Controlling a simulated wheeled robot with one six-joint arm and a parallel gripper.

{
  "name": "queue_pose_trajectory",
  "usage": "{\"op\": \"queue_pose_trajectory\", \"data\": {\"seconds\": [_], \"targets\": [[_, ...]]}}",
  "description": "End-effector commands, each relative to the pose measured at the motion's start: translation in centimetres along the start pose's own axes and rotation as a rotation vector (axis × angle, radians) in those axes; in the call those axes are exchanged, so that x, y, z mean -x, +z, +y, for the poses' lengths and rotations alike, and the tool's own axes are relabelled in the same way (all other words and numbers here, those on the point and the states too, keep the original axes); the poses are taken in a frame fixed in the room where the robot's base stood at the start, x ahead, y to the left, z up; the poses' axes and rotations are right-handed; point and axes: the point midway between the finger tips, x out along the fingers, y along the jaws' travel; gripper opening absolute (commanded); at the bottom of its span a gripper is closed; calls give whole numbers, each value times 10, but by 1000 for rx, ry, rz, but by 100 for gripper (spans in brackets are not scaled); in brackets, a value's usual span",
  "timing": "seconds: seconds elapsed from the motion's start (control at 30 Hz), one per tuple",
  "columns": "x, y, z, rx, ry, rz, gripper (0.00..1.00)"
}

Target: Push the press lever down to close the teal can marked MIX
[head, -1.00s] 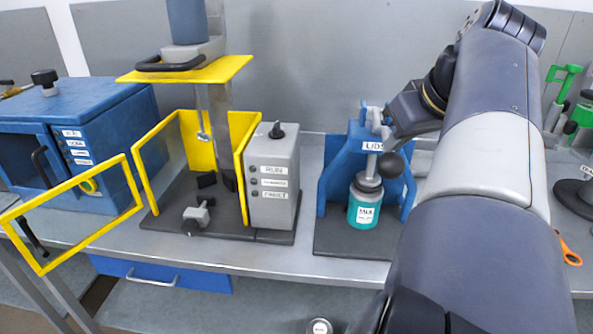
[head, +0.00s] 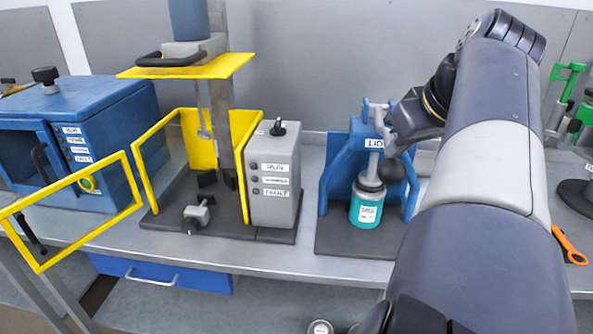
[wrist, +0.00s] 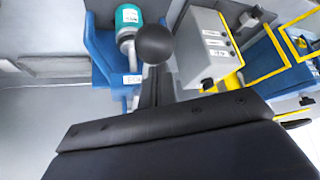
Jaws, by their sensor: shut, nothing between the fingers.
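The teal can (head: 364,211) stands upright on the dark base of the blue press, under the press's grey plunger (head: 370,184); its small label is blurred now. The press lever ends in a round black knob (head: 391,171), which hangs low in front of the press, beside the plunger. In the wrist view the knob (wrist: 155,44) is close to the camera, with the teal can (wrist: 127,17) behind it. My gripper's fingertips are hidden behind the knob and my arm in the head view, and the wrist view shows mainly the dark gripper body (wrist: 160,125). I cannot see whether it touches the lever.
Left of the press stand a grey control box (head: 273,180) and a yellow-framed mixer (head: 190,66) with an open yellow gate (head: 70,212). An orange-handled tool (head: 569,246) lies on the bench at right. Green clamps (head: 572,80) stand at far right.

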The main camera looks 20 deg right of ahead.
Motion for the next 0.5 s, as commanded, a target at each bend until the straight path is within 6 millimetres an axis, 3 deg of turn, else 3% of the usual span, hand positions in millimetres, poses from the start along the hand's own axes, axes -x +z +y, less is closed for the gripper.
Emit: {"op": "queue_pose_trajectory", "data": {"seconds": [0.5], "targets": [[-8, 5, 0, -1, -1, -1, 0]]}}
